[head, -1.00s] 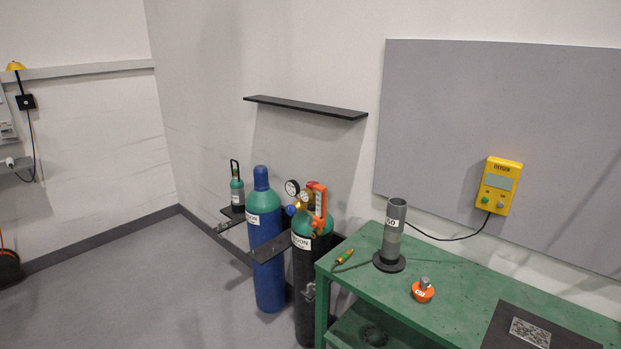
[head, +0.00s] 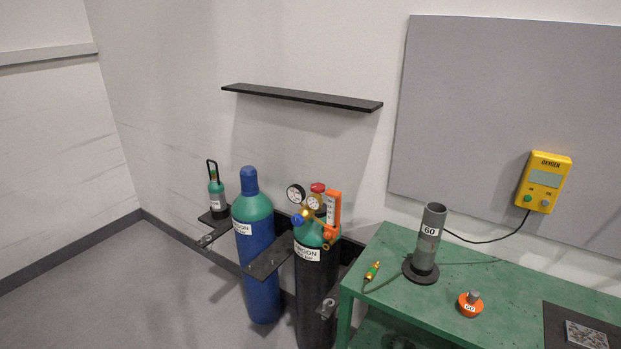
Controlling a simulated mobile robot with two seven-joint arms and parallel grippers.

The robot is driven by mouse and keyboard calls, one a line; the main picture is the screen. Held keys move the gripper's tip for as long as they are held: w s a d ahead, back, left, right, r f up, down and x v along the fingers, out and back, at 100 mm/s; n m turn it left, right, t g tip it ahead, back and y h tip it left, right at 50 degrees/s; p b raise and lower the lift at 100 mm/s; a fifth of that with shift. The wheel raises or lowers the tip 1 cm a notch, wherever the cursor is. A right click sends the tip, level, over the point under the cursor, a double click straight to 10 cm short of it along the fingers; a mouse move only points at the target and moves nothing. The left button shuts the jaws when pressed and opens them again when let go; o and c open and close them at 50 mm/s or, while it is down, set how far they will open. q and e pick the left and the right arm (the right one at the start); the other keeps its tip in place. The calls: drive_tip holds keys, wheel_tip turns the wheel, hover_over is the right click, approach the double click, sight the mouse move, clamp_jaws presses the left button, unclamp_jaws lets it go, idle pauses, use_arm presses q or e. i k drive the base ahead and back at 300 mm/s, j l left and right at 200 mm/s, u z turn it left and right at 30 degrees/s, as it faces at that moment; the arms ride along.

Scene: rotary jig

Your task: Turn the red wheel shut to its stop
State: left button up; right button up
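The red wheel (head: 318,187) is a small red knob on top of the valve of the black and green argon cylinder (head: 316,262). A brass regulator (head: 313,212) with two round gauges, a blue knob (head: 298,218) and an orange upright flowmeter (head: 333,212) sits just below and beside it. How far the wheel is turned cannot be told. Neither of my grippers is in view.
A blue cylinder (head: 256,262) stands left of the argon cylinder, both at a dark wall rack. A green bench (head: 390,250) is close on the right, carrying a grey tube (head: 428,240) and an orange weight (head: 470,304). A black shelf (head: 300,97) hangs above. Open floor lies left.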

sight(317, 188)
drive_tip(key=i+j, duration=0.2)
drive_tip(key=j, duration=0.15)
drive_tip(key=i+j+z, duration=0.1)
drive_tip(key=i+j, duration=0.3)
drive_tip(key=j, duration=0.25)
drive_tip(key=z, duration=0.05)
